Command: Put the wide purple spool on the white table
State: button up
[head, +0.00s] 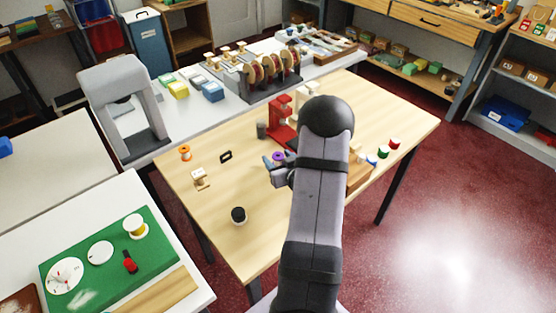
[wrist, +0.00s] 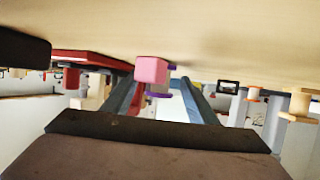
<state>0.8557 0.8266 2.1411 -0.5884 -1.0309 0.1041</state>
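A purple spool (head: 278,156) stands on the wooden table, partly hidden by my gripper (head: 275,167), which is low at the tabletop. In the wrist view, where the scene is upside down, the purple spool (wrist: 158,95) shows between the two fingers of my gripper (wrist: 157,86). The fingers are apart, with visible gaps on either side. A pink block (wrist: 152,70) covers the spool's middle in that view. A white table (head: 195,292) stands at the lower left with a green mat (head: 90,285) on it; other white-topped tables stand at the left and back.
The mat holds white discs, a yellow-and-white spool (head: 135,227) and a red item (head: 130,262). A grey arch-shaped machine (head: 120,90) stands behind.

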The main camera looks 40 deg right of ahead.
aim_at(278, 155)
jog(key=c, duration=1.1)
jog(key=shift+r, duration=0.1)
jog(key=shift+r, duration=4.9)
